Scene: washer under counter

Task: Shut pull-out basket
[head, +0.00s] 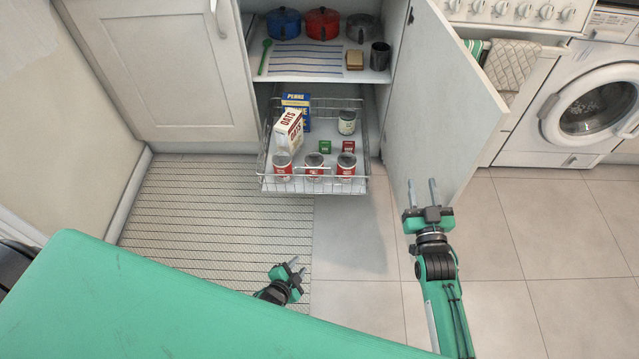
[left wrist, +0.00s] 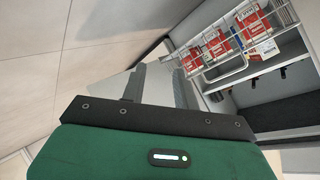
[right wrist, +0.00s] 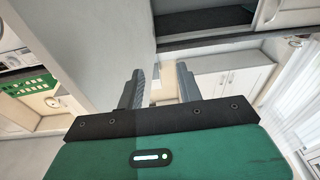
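The wire pull-out basket (head: 266,178) is pulled out of the lower part of the open cabinet, loaded with cans and boxes. Its front rails also show at upper right in the left wrist view (left wrist: 228,77). My left gripper (head: 295,268) is open and empty, in front of and below the basket, apart from it. My right gripper (head: 422,190) is open and empty, right of the basket and close to the lower edge of the open cabinet door (head: 437,95); I cannot tell whether it touches. The basket does not clearly show in the right wrist view.
Pots (head: 322,24), a striped cloth (head: 306,60) and a cup (head: 380,56) are on the shelf above. The door stands open on the basket's right. A washer (head: 585,110) stands farther right. A striped mat (head: 200,215) lies at left; the tiled floor in front is clear.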

